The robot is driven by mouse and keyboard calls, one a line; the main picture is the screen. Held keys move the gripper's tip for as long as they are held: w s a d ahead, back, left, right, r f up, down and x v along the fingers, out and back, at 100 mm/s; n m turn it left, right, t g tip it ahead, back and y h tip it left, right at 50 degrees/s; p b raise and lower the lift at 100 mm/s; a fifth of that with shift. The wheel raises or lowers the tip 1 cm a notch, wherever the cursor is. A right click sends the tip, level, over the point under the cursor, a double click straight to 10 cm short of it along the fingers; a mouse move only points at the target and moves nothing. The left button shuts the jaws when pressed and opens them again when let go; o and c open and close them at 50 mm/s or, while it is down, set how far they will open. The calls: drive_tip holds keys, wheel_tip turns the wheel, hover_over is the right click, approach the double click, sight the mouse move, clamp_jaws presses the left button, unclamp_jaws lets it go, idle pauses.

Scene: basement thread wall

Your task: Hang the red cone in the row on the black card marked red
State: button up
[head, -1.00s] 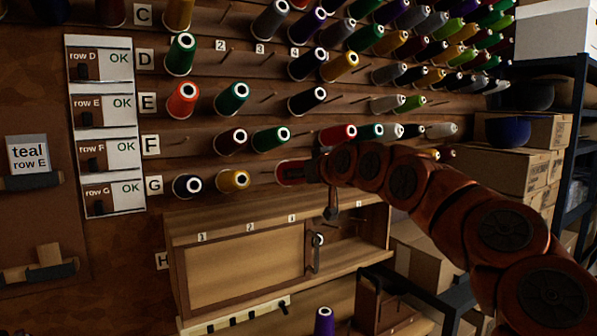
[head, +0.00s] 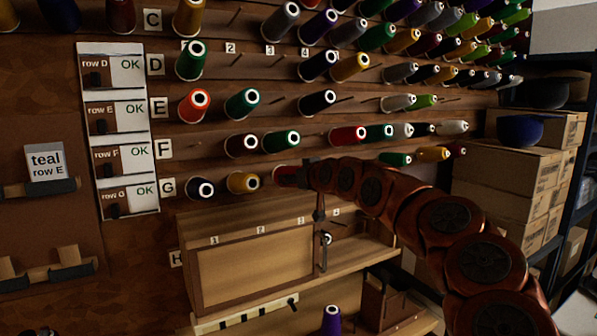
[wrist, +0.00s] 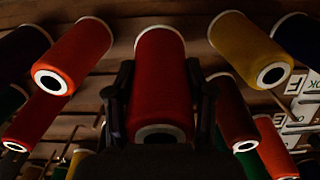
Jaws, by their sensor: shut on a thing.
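My gripper (head: 303,176) is shut on a red cone (head: 286,176) in front of the thread wall, at about the height of row G, just right of the yellow cone (head: 243,182). In the wrist view the red cone (wrist: 160,85) sits between my two dark fingers (wrist: 160,100). Whether it touches a peg or the wall cannot be told. A card reading "teal row E" (head: 46,160) is on the left panel. I see no black card marked red in these frames.
Row cards D to G with OK (head: 125,130) hang left of the pegs. Cones crowd the upper rows; an orange-red cone (head: 194,105) hangs in row E. A wooden cabinet (head: 250,270) stands below my gripper. Boxes (head: 515,185) and a shelf fill the right.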

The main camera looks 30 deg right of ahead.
drive_tip(key=shift+p+x, duration=1.9)
drive_tip(key=shift+x, duration=0.6)
drive_tip(key=shift+r, duration=0.15)
drive_tip(key=shift+f+b, duration=0.4)
drive_tip(key=shift+b, duration=0.2)
drive_tip(key=o, duration=1.5)
drive_tip(key=shift+c, duration=0.2)
drive_tip(key=shift+s, duration=0.15)
